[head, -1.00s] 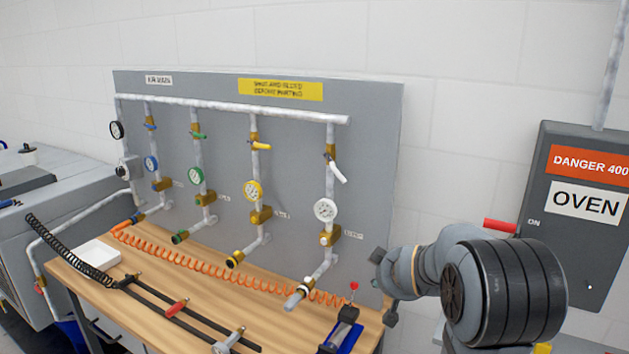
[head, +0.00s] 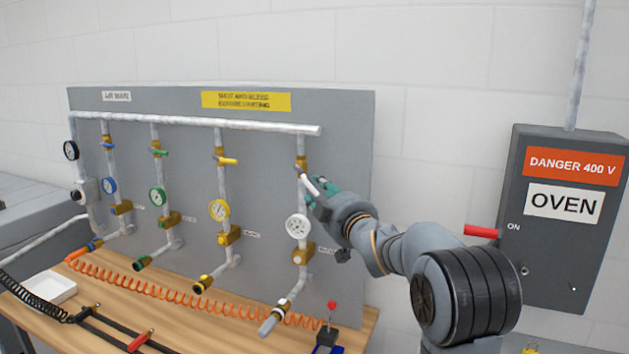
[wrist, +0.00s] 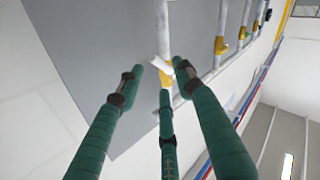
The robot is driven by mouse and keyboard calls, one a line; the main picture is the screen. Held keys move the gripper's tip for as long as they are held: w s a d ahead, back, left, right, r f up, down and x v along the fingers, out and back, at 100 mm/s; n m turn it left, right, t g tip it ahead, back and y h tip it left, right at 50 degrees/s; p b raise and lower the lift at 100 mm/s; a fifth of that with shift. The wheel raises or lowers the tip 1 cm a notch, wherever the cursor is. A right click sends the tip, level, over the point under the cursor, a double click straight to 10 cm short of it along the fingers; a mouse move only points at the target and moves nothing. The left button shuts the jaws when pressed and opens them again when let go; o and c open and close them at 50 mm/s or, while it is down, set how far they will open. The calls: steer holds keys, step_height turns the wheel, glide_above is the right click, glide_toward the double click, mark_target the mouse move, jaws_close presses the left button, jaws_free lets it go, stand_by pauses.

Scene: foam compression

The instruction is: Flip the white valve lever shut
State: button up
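The white valve lever (head: 309,185) is on the brass valve of the rightmost drop pipe, above the white gauge (head: 298,226). It slants down and to the right from the pipe. My gripper (head: 322,188), with green fingers, is at the lever's right side and close to its free end. In the wrist view the fingers are spread apart, with the white lever (wrist: 162,66) just beyond the tips of my gripper (wrist: 160,78). Nothing is held between the fingers. I cannot tell whether a finger touches the lever.
Yellow (head: 226,160), green (head: 158,152) and blue (head: 107,145) levers sit on the pipes to the left. A grey oven switch box (head: 566,255) with a red handle (head: 482,231) is at the right. An orange coiled hose (head: 150,290) lies along the bench.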

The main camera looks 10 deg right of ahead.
mark_target(313, 187)
steer(key=w+p, duration=0.1)
steer(key=w, duration=0.1)
steer(key=w+a+p, duration=0.1)
steer(key=w, duration=0.1)
steer(key=shift+r, duration=0.15)
steer(key=shift+w, duration=0.6)
steer(key=c, duration=0.3)
jaws_close()
steer(key=shift+f, duration=0.2)
